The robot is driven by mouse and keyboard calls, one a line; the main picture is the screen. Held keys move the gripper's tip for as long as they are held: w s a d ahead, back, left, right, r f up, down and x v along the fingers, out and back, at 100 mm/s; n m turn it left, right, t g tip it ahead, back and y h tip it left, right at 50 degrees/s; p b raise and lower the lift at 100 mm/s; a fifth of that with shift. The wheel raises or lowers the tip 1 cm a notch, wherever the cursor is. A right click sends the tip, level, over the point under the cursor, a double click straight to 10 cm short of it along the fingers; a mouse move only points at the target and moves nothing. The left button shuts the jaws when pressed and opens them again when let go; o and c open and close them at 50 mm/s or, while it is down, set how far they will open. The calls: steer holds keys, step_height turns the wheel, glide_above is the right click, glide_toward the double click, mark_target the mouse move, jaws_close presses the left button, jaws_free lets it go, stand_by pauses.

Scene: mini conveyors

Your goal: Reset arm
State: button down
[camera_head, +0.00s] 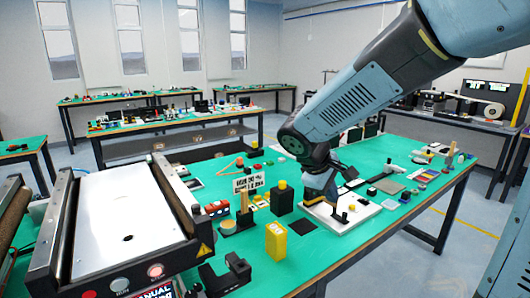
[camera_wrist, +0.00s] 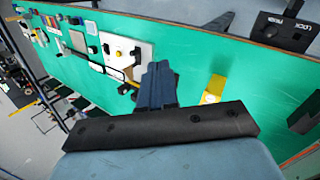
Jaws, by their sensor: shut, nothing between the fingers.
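My arm reaches in from the upper right in the head view, bent at the elbow. My gripper (camera_head: 318,192) hangs low over the green table (camera_head: 330,262), close to a white board (camera_head: 346,218) with small black posts on it. In the wrist view my gripper (camera_wrist: 157,78) shows its fingers together with nothing between them. The white board (camera_wrist: 141,48) lies just beyond the fingers there. I cannot tell whether the fingertips touch anything.
A yellow block (camera_head: 276,241) stands on the table in front of my gripper, and a black box (camera_head: 282,200) stands left of it. A small conveyor (camera_head: 125,225) fills the left front. Small parts crowd the table's far right. Bare green surface lies along the front edge.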

steer(key=s+d+r+m+t+y, duration=0.1)
steer(key=s+d+r+m+y, duration=0.1)
steer(key=s, duration=0.6)
steer(key=s+d+r+m+t+y, duration=0.1)
steer(key=s+d+r+m+y, duration=0.2)
steer(key=s+d+r+m, duration=0.2)
steer(key=s+m, duration=0.2)
steer(key=s, duration=0.1)
steer(key=shift+s+r+m, duration=0.25)
steer(key=shift+s+m, duration=0.05)
steer(key=shift+s, duration=0.05)
